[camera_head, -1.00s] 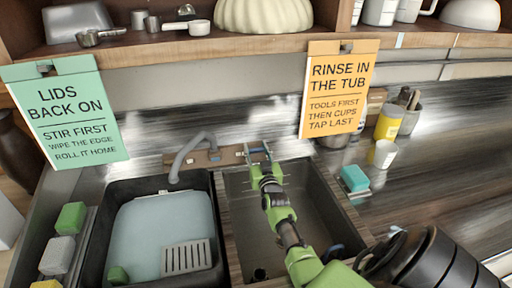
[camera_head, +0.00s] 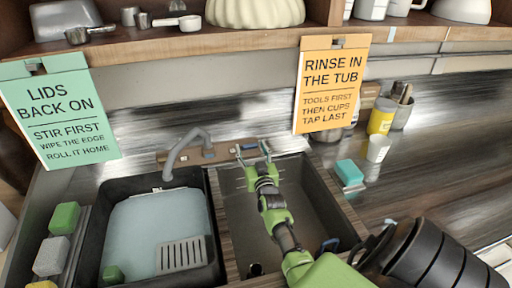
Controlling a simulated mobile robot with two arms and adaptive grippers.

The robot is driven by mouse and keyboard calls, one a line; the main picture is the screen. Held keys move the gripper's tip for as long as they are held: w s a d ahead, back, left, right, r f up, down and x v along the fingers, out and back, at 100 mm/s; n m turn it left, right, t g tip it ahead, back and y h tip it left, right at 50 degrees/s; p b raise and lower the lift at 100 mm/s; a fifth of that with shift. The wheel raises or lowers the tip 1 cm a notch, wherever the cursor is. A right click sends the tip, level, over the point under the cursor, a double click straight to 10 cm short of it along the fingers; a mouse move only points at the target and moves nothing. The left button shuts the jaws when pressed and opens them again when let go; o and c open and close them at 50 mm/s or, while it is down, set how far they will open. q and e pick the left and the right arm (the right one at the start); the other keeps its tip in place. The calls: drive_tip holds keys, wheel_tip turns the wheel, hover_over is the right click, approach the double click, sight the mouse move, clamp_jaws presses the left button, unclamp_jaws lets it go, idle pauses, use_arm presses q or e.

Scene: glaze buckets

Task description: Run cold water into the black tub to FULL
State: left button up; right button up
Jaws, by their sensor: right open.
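The black tub (camera_head: 93,238) stands at lower left, holding pale blue water (camera_head: 155,225). A small white marking shows at its back wall, too small to read. The grey spout (camera_head: 184,147) curves over the tub's back edge from a wooden ledge; I see no clear stream. A small blue tap part (camera_head: 248,147) sits on this ledge, partly hidden by my right gripper (camera_head: 253,149). That gripper is open, with its fingers spread around or just in front of the blue part; contact cannot be told. My left gripper is not in view.
A dark sink basin (camera_head: 312,205) lies under my right arm. A grey slotted piece (camera_head: 181,256) and a green block (camera_head: 113,274) are in the tub. Sponges (camera_head: 65,218) line the left. Two signs hang above.

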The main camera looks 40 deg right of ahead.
drive_tip(key=v, duration=0.9)
drive_tip(key=shift+s+a, duration=0.2)
drive_tip(key=shift+s, duration=0.2)
drive_tip(key=shift+r, duration=0.1)
